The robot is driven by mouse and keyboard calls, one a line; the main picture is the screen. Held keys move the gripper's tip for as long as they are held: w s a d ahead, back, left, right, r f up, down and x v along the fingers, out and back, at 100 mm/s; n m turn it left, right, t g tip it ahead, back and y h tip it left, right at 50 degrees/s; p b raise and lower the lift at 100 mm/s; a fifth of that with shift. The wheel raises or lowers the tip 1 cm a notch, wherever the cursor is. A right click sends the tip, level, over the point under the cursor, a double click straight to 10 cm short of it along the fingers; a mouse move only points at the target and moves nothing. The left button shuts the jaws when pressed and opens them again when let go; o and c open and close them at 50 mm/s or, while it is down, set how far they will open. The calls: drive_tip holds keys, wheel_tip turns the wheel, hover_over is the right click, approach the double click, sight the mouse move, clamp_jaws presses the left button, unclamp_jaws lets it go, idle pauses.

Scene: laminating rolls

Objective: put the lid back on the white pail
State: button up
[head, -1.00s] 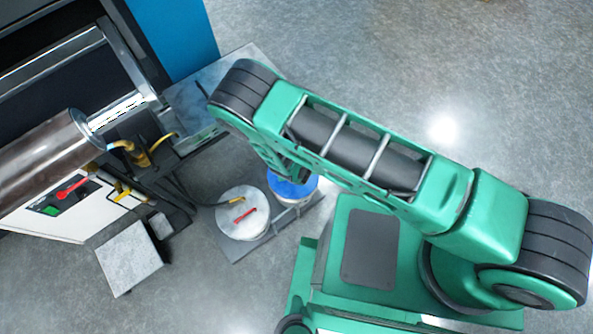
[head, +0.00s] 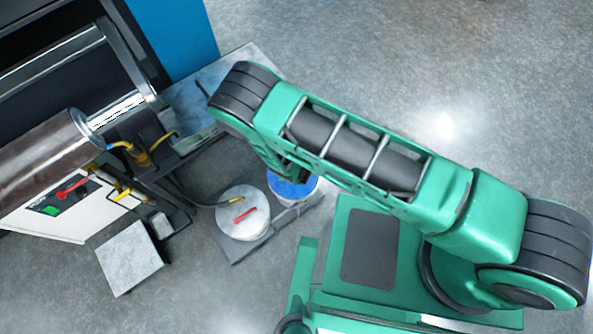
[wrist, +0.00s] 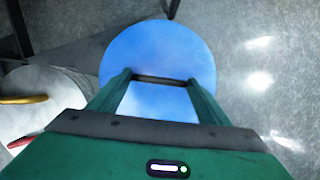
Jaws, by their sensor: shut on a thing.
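The blue round lid (head: 291,188) is at the white pail (head: 298,203), of which a pale strip shows below it in the head view. In the wrist view the lid (wrist: 155,48) fills the middle as a flat blue disc. My gripper (wrist: 160,80) is over it, with a dark bar, apparently the lid's handle, between its fingers. It is shut on the lid. In the head view my arm hides the gripper's fingers and part of the lid. I cannot tell whether the lid touches the pail's rim all round.
A pale round container (head: 243,222) with a red bar on top (head: 245,214) stands close to the left. A yellow-ended hose (head: 233,201) reaches over it. The roll machine (head: 45,155) is further left, with a grey block (head: 129,258) in front. Open floor lies right.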

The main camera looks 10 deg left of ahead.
drive_tip(key=o, duration=1.4)
drive_tip(key=shift+o, duration=1.1)
drive_tip(key=shift+r, duration=0.15)
wheel_tip(320, 180, up, 7)
drive_tip(key=shift+c, duration=0.3)
clamp_jaws()
